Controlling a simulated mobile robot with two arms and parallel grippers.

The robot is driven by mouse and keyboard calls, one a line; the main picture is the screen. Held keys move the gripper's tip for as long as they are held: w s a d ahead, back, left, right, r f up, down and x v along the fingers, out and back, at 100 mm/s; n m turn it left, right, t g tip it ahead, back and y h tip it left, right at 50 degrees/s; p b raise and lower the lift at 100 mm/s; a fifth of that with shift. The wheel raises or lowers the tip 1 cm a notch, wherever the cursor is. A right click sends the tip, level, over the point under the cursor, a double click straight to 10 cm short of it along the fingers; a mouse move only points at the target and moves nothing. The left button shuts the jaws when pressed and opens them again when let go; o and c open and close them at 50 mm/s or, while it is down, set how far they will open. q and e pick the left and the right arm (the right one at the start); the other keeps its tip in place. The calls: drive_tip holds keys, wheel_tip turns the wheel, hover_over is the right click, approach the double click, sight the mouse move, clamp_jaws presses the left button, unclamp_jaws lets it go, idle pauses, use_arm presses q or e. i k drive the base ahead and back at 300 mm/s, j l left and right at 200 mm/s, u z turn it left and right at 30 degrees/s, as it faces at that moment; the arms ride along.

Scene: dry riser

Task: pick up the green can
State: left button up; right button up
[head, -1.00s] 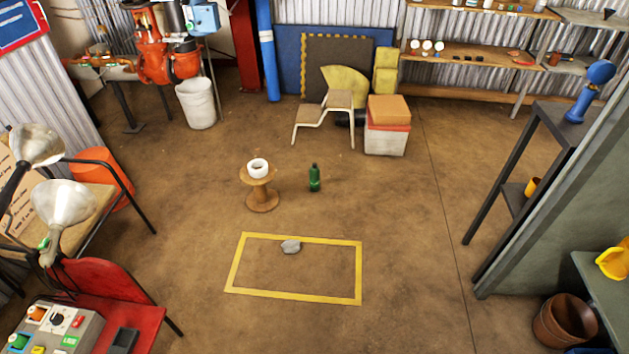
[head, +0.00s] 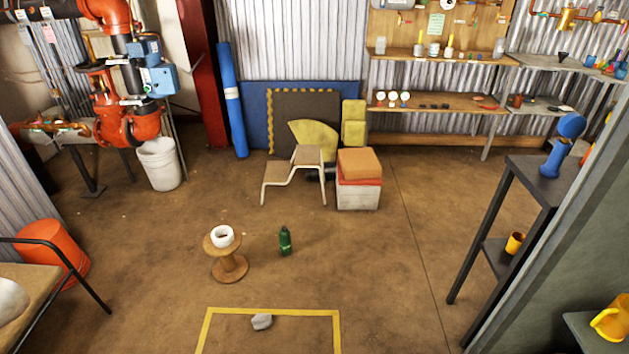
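A small dark green bottle-shaped container (head: 285,242) stands upright on the brown floor, just right of a wooden spool. It has a narrow top, and I cannot tell whether it is the green can. No other clearly green can shows on the floor. Small items on the far shelves are too small to tell. Neither of my grippers is in view.
The wooden spool (head: 229,265) carries a white ring (head: 222,236). A chair (head: 307,155) and stacked boxes (head: 358,195) stand behind. A dark shelf stand (head: 497,215) is at right. Floor around the green container is clear.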

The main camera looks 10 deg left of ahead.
sight(285, 242)
drive_tip(key=i+l, duration=0.15)
drive_tip(key=i, duration=0.85)
drive_tip(key=i+l+z, duration=0.1)
drive_tip(key=i, duration=0.95)
